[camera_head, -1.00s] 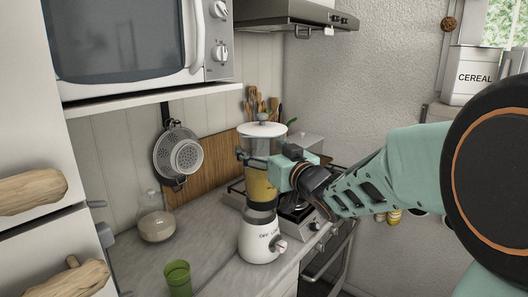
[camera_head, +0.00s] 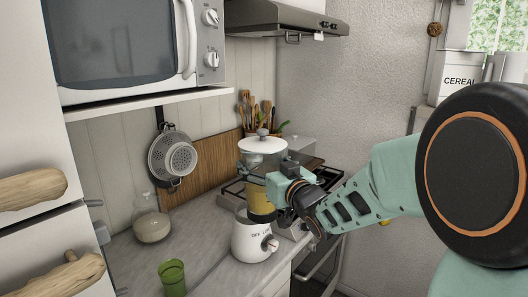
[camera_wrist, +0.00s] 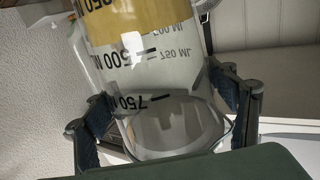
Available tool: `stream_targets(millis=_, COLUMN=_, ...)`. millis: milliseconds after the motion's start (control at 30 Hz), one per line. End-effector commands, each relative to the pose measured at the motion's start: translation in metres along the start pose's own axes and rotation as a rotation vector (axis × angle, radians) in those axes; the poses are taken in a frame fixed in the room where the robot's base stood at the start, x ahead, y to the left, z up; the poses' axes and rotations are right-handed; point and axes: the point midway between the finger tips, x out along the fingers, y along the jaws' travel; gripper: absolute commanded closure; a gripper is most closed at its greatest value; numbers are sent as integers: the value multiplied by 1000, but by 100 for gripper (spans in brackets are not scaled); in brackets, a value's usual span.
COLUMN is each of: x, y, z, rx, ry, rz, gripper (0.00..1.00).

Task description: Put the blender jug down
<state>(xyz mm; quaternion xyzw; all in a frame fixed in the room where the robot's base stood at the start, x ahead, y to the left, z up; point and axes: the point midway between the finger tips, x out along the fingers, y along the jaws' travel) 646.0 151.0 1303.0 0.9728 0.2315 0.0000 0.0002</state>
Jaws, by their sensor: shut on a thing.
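My gripper (camera_head: 275,190) is shut on the jug from the right. In the wrist view, the jug (camera_wrist: 140,55) with its millilitre marks lies between the two fingers of my gripper (camera_wrist: 165,120). The far side of the jug is hidden.
A glass jar (camera_head: 152,226) and a green cup (camera_head: 173,277) stand on the grey counter (camera_head: 205,245) left of the base. The stove (camera_head: 327,177) is behind to the right. The microwave (camera_head: 130,45) overhangs the counter at upper left.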

Motion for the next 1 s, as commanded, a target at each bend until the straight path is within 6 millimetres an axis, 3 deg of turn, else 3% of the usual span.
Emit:
stream_targets(millis=300, x=-50, y=73, z=88, rx=1, ry=0, rz=266, gripper=57)
stream_targets(millis=500, x=-84, y=104, z=123, rx=-3, ry=3, rz=406, gripper=57)
stream_targets(millis=700, x=-100, y=116, z=134, rx=-4, ry=9, rz=462, gripper=57)
stream_targets(millis=1000, x=-101, y=117, z=135, rx=-5, ry=10, rz=468, gripper=57)
